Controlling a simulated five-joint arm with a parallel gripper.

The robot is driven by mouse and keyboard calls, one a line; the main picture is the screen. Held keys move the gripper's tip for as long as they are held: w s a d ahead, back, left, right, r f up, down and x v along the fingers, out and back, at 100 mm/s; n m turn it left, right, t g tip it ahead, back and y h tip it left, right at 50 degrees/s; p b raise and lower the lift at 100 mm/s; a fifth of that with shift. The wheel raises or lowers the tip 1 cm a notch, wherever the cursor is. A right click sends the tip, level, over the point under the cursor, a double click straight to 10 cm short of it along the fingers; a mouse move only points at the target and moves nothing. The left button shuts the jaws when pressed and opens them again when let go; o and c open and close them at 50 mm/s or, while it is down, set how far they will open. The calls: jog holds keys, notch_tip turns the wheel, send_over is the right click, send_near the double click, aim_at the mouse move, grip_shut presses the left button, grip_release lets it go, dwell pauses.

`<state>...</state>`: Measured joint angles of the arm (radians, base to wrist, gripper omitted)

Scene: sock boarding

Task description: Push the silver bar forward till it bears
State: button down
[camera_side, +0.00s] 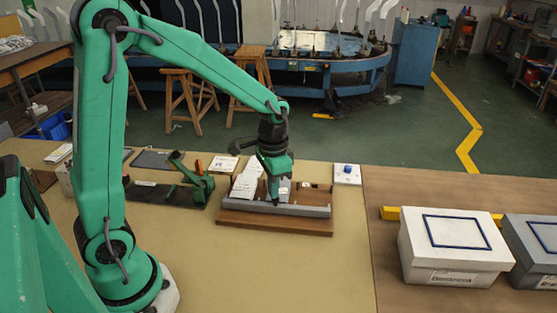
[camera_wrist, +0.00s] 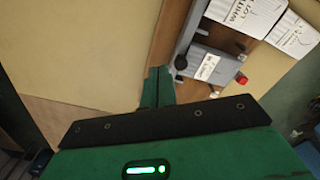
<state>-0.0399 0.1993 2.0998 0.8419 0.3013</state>
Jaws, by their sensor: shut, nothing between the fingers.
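The silver bar (camera_side: 300,210) is a long grey rail along the near edge of a brown wooden board (camera_side: 275,226). In the wrist view, a grey strip that looks like the bar (camera_wrist: 190,32) runs up and away just right of my fingers. My gripper (camera_side: 276,203) points down at the bar, its fingers closed together with nothing between them. In the wrist view my green gripper fingers (camera_wrist: 158,88) are side by side, close to the strip's near end. I cannot tell whether they touch the bar. White labelled packs (camera_side: 245,183) and a grey labelled block (camera_wrist: 210,66) sit behind it.
A card with a blue button (camera_side: 347,173) lies right of the board. A green lever tool (camera_side: 197,182) stands to the left. Lidded white (camera_side: 452,248) and grey boxes stand at far right. The tan table in front of the board is clear. A red knob (camera_wrist: 242,79) shows in the wrist view.

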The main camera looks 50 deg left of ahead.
jog(key=shift+r, duration=1.45)
jog(key=shift+s+r, duration=0.1)
jog(key=shift+r, duration=0.05)
jog(key=s+d+r+n+t, duration=0.1)
jog(key=s+r+n+t, duration=0.2)
jog(key=s+r, duration=0.7)
jog(key=shift+s+d+r+t, duration=0.25)
jog(key=shift+s+t, duration=1.05)
jog(key=shift+s, duration=0.85)
jog(key=shift+w+r, duration=0.1)
